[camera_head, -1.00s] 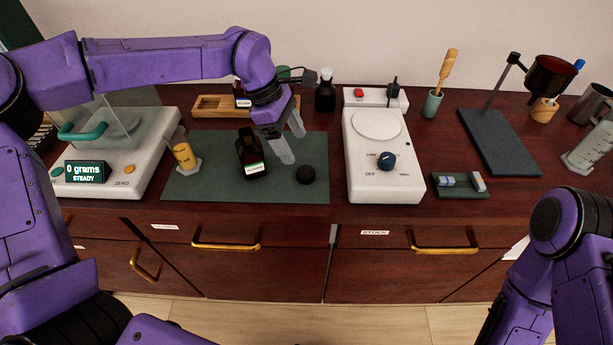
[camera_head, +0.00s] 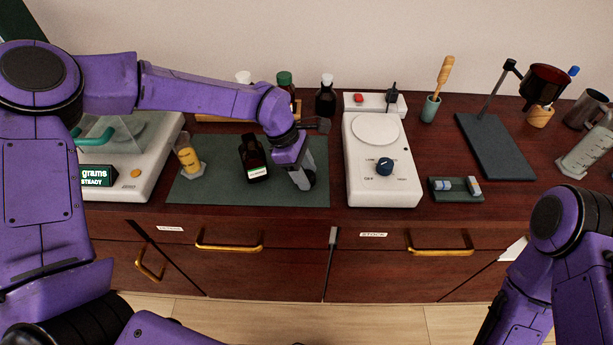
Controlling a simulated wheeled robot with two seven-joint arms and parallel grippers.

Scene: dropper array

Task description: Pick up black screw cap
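The black screw cap (camera_head: 310,179) is on the dark green mat (camera_head: 215,190), partly hidden behind my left gripper's near finger. My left gripper (camera_head: 304,181) points down at the cap, with its fingertips low beside it. The far finger is mostly hidden, so I cannot tell whether the fingers grip the cap. My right gripper is out of view; only part of the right arm shows at the lower right.
A white hotplate stirrer (camera_head: 405,184) stands close to the right of the mat. A beaker of yellow liquid (camera_head: 188,156) stands at the mat's left, beside the balance (camera_head: 128,186). Several capped bottles, including a black one (camera_head: 325,97), stand behind the arm.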

